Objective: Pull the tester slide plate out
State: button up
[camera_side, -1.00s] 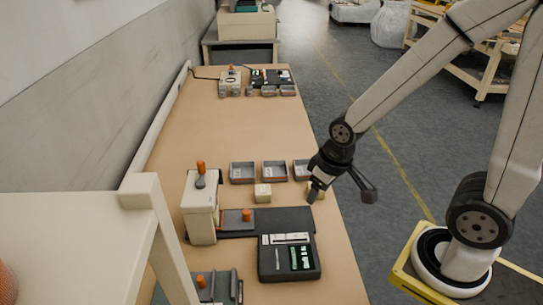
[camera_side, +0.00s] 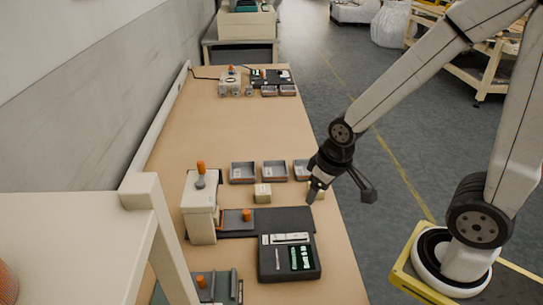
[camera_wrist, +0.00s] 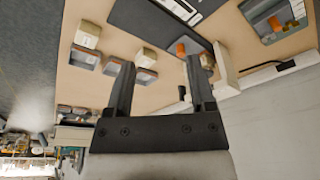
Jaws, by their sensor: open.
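The tester (camera_side: 200,208) is a cream upright housing with an orange-topped lever, at the left of the bench in the side view. Its grey slide plate (camera_side: 233,229) lies at its right foot and carries an upright orange knob (camera_side: 246,215). My gripper (camera_side: 313,196) is above the bench, to the right of the plate and apart from it. In the wrist view my gripper (camera_wrist: 158,64) is open, with nothing between its fingers. An orange knob (camera_wrist: 181,48) shows beside the right fingertip there, and the cream housing (camera_wrist: 226,70) lies beyond that finger.
A dark instrument with a lit display (camera_side: 289,262) stands in front of a dark mat (camera_side: 285,219). A cream block (camera_side: 263,194) is behind the mat, and another is partly hidden by my gripper. Grey trays (camera_side: 243,172) stand farther back. The bench middle (camera_side: 240,125) is clear.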

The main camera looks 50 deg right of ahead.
jog(key=w+a+f+n+g, duration=0.1)
jog(key=w+f+n, duration=0.15)
jog(key=w, duration=0.75)
jog(key=g, duration=0.1)
send_over(246, 211)
jog(key=shift+n, duration=0.45)
jog(key=f, duration=0.4)
jog(key=s+f, duration=0.1)
jog(key=f, duration=0.2)
jog(key=shift+f, duration=0.1)
jog(key=shift+w+a+f+g, duration=0.15)
jog(key=shift+w+f+g, duration=0.15)
jog(key=shift+w+f, duration=0.15)
jog(key=shift+f, duration=3.9)
grip_shut()
